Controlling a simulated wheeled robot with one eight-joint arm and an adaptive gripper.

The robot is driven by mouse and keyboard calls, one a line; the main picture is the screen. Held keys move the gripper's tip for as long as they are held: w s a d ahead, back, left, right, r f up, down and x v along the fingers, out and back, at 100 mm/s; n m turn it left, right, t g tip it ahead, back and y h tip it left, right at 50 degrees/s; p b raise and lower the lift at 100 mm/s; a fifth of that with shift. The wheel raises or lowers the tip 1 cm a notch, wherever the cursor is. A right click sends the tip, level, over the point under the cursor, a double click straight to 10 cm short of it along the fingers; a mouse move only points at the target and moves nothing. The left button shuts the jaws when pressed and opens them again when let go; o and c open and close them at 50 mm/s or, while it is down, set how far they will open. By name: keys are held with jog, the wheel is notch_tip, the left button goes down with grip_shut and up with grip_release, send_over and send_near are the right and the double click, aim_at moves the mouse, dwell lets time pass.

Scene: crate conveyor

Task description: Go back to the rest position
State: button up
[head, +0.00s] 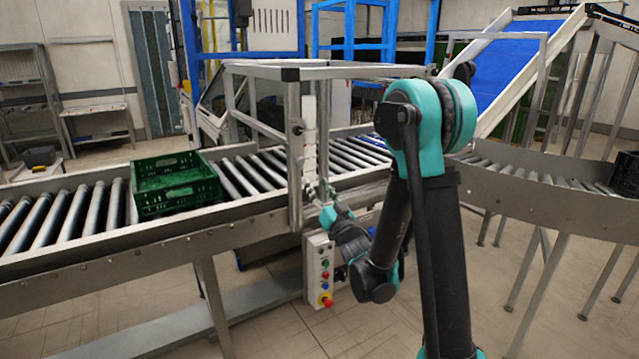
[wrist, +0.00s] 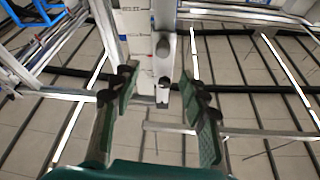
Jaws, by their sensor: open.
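My gripper (head: 322,196) is at the front side of the roller conveyor, close to the metal frame post. It is small in the head view and partly blends with the frame. In the wrist view my gripper (wrist: 160,88) shows two green and black fingers spread wide with nothing between them. A white and grey upright post (wrist: 138,45) stands beyond the fingertips. My arm is bent, with its elbow high and the forearm reaching down and left. A green crate (head: 175,183) sits upright on the conveyor rollers to the left, apart from my gripper.
The roller conveyor (head: 70,257) runs across the left and middle. A metal frame (head: 292,150) rises over it beside my gripper. A control box (head: 320,272) with coloured buttons hangs below. Another conveyor (head: 545,188) with a dark crate (head: 626,174) is at right. The front floor is clear.

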jog(key=s+d+f+m+g+h, duration=0.25)
jog(key=d+f+h, duration=0.3)
jog(key=d, duration=0.35)
jog(key=s+d+f+m+g+h, duration=0.1)
jog(key=s+d+f+g+h, duration=0.4)
jog(key=d, duration=0.4)
jog(key=s+d+f+g, duration=0.2)
jog(key=s+f+g, duration=0.2)
jog(key=s, duration=0.6)
jog(key=s+d+f+g, duration=0.3)
jog(key=s+f, duration=0.4)
jog(key=s, duration=0.4)
jog(key=shift+s+d+f+g, duration=0.15)
jog(key=shift+s+d+g, duration=0.1)
jog(key=shift+g, duration=0.1)
jog(key=shift+o, duration=0.4)
